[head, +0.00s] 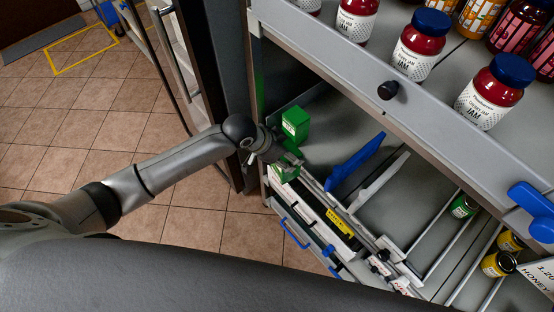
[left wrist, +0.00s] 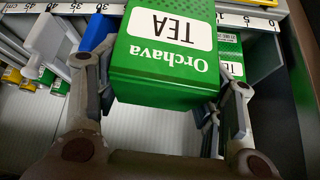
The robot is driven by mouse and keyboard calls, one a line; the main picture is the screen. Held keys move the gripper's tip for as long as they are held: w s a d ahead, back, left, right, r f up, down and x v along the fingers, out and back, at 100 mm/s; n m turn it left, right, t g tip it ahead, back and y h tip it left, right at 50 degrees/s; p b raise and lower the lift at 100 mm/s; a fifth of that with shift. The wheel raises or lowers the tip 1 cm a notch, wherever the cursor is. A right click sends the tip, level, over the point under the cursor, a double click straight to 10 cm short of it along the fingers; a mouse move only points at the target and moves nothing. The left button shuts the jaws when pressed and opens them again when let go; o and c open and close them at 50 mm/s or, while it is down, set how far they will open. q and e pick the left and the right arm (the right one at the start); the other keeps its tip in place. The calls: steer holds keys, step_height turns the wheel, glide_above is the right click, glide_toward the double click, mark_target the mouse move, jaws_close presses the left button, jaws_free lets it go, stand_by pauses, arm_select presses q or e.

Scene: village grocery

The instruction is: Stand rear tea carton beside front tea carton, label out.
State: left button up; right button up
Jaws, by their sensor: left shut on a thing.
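A green tea carton (left wrist: 165,88) fills the middle of the left wrist view, its white label reading upside down. My left gripper (left wrist: 165,98) is shut on it, one finger at each side. In the head view the same carton (head: 295,122) stands out above the shelf at the gripper's far side, and the gripper (head: 287,158) is just in front of it. The other green tea carton (head: 285,173) is nearer the shelf front, partly hidden by the gripper. It also shows in the left wrist view (left wrist: 230,50), behind the held one. My right gripper is out of view.
A blue divider (head: 355,163) and a white divider (head: 384,178) stand right of the cartons. The shelf front carries a scale strip (left wrist: 185,12). An upper shelf (head: 350,75) with jam jars (head: 419,45) overhangs the space. Bare shelf floor lies between the dividers.

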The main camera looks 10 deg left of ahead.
arm_select(q)
steer(key=w+d+b, duration=0.9)
steer(key=w+b, duration=0.2)
steer(key=w, duration=0.1)
steer(key=shift+s+a+f+b, duration=0.15)
steer(key=shift+f+b, duration=0.25)
steer(key=shift+f, duration=0.85)
steer(key=shift+s+a+f+b, duration=0.1)
steer(key=shift+f+b, duration=0.25)
steer(key=shift+f, duration=0.85)
steer(key=shift+f, duration=0.45)
steer(key=o, duration=1.1)
steer(key=shift+a+r, duration=0.1)
